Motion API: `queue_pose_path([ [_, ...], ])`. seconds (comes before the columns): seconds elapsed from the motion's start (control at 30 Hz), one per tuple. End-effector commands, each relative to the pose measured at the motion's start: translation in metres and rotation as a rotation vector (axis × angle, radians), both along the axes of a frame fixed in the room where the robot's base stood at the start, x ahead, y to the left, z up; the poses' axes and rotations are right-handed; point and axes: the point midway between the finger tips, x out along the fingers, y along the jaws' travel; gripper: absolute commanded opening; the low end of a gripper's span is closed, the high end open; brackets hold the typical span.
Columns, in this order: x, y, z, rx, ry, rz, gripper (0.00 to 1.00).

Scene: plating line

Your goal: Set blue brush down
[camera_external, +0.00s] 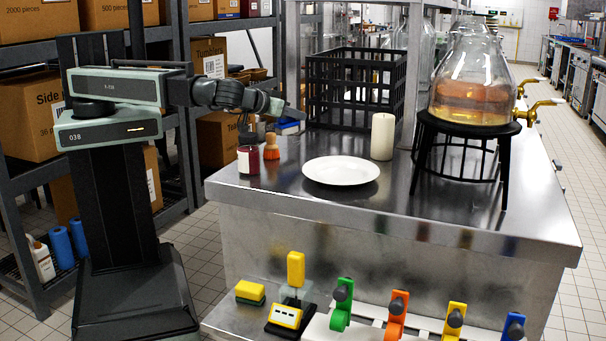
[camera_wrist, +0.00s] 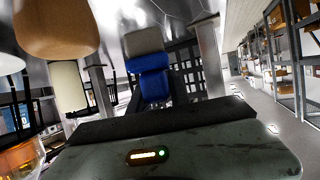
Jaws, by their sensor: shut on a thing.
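The blue brush (camera_external: 289,128) is at the far left part of the steel counter, directly below the end of my gripper (camera_external: 284,110). In the wrist view the blue brush (camera_wrist: 149,82) shows as a blue block with a grey end, beyond the dark edge of my gripper's body. My gripper is shut on the blue brush. The fingertips and the contact are mostly hidden. I cannot tell whether the brush's underside touches the counter.
A black crate (camera_external: 352,84) is behind. A white plate (camera_external: 341,170), a candle (camera_external: 382,137) and a glass dispenser (camera_external: 474,82) stand rightward. The counter's front right is bare.

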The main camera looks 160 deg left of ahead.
Motion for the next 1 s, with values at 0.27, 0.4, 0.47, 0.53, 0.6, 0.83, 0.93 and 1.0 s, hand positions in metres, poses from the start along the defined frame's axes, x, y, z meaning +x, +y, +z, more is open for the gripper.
queue_pose_path([
  [0.27,0.041,0.056,-0.007,0.000,0.001,0.000,0.00],
  [0.4,0.049,0.067,-0.008,0.000,0.001,0.000,0.00],
  [0.47,0.050,0.069,-0.008,0.000,0.001,0.000,0.00],
  [0.53,0.050,0.070,-0.008,0.000,0.000,-0.001,0.00],
  [0.6,0.050,0.070,-0.008,0.000,0.000,-0.001,0.00],
  [0.83,0.055,0.076,-0.037,0.000,0.000,-0.001,0.00],
  [0.93,0.055,0.076,-0.049,0.000,0.000,-0.001,0.00],
  [1.0,0.055,0.076,-0.047,0.000,0.000,-0.001,0.00],
])
